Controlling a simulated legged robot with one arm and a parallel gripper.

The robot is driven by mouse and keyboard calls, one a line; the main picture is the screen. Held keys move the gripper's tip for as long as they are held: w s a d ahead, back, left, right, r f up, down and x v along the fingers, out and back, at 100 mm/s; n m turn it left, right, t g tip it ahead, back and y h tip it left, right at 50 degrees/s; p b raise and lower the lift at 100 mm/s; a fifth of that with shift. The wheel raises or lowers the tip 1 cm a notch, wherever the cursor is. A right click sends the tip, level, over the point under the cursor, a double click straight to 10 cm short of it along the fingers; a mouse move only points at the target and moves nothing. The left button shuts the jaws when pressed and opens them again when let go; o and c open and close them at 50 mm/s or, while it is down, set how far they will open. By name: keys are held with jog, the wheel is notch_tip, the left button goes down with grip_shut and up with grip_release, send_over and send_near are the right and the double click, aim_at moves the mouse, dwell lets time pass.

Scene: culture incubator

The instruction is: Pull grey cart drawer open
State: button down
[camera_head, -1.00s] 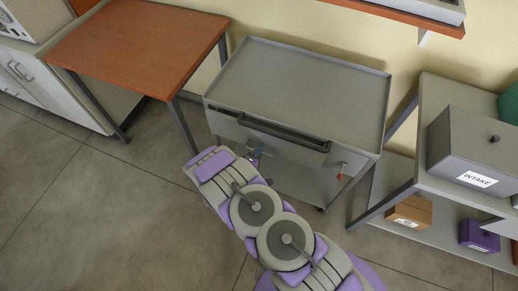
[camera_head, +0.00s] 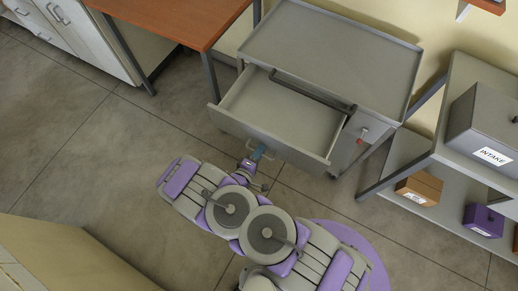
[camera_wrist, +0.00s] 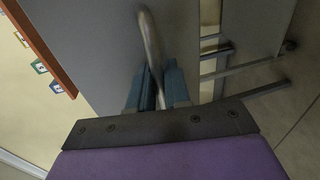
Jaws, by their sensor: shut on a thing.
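The grey cart (camera_head: 335,47) stands against the wall with its drawer (camera_head: 280,112) pulled well out toward me. The drawer's inside looks empty. My gripper (camera_head: 258,154) is at the drawer's front face, low in the head view. In the wrist view, the blue-grey fingers of my gripper (camera_wrist: 160,90) are shut around the curved metal handle (camera_wrist: 149,40) on the grey drawer front.
An orange-brown table (camera_head: 175,18) stands left of the cart. A grey shelf (camera_head: 455,150) on the right holds the INTAKE box (camera_head: 485,122), a brown box (camera_head: 420,188) and a purple box (camera_head: 484,220). A beige object (camera_head: 70,255) fills the lower left. Floor between is clear.

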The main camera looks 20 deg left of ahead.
jog(key=shift+s+d+f, duration=0.15)
jog(key=shift+d+f, duration=0.05)
jog(key=shift+d, duration=0.2)
jog(key=c, duration=1.4)
grip_release()
jog(key=shift+o, duration=0.3)
jog(key=shift+r, duration=0.1)
jog(key=shift+a, duration=0.2)
